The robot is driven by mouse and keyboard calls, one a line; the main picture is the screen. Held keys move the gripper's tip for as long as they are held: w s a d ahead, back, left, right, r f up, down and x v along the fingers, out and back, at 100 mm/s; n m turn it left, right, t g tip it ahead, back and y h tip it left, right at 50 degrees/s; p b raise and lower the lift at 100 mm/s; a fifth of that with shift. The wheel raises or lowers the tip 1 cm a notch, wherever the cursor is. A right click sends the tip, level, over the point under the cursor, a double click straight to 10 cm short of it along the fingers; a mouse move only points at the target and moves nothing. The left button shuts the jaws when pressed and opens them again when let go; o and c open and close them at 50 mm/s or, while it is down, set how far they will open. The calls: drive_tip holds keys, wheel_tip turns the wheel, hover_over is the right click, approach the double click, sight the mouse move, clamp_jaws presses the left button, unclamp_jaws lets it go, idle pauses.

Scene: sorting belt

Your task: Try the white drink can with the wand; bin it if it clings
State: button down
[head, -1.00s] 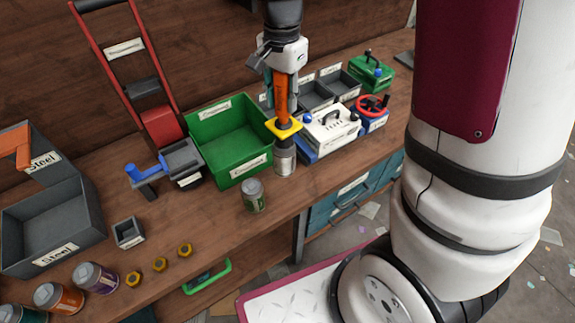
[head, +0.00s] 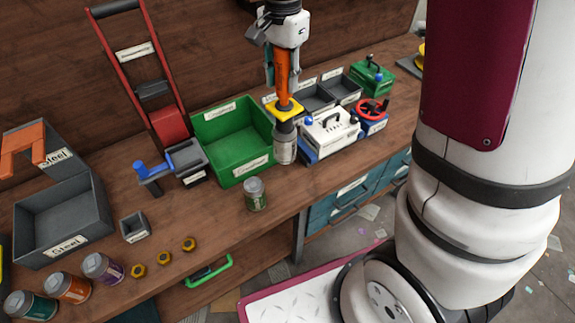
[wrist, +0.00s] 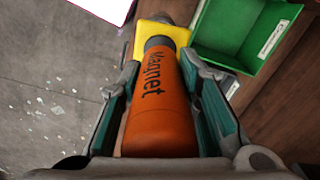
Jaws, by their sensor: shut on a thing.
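My gripper (head: 283,74) is shut on the orange handle of the wand (head: 283,88), which hangs upright with its dark tip down. In the wrist view the handle (wrist: 160,110) reads "Magnet" and has a yellow collar (wrist: 164,34) beyond the fingers. The white drink can (head: 285,150) is directly under the wand's tip, touching it, and appears to hang just above the bench. The grey bin labelled "Steel" (head: 97,207) stands at the far left.
A green bin (head: 243,172) is just left of the can. A green-labelled can (head: 256,196) stands in front. White equipment (head: 330,135) is close on the right. Several cans, brass nuts (head: 163,258) and a small grey box (head: 134,228) lie left. Open bench separates them.

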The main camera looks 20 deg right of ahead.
drive_tip(key=w+a, duration=0.1)
drive_tip(key=a, duration=2.1)
drive_tip(key=shift+w+p, duration=0.3)
drive_tip(key=shift+p, duration=0.15)
drive_tip(key=w+a+b, duration=0.1)
drive_tip(key=a+b, duration=0.3)
drive_tip(key=a, duration=1.8)
drive_tip(key=shift+w+b, duration=0.3)
drive_tip(key=shift+b, duration=0.05)
idle(0.5)
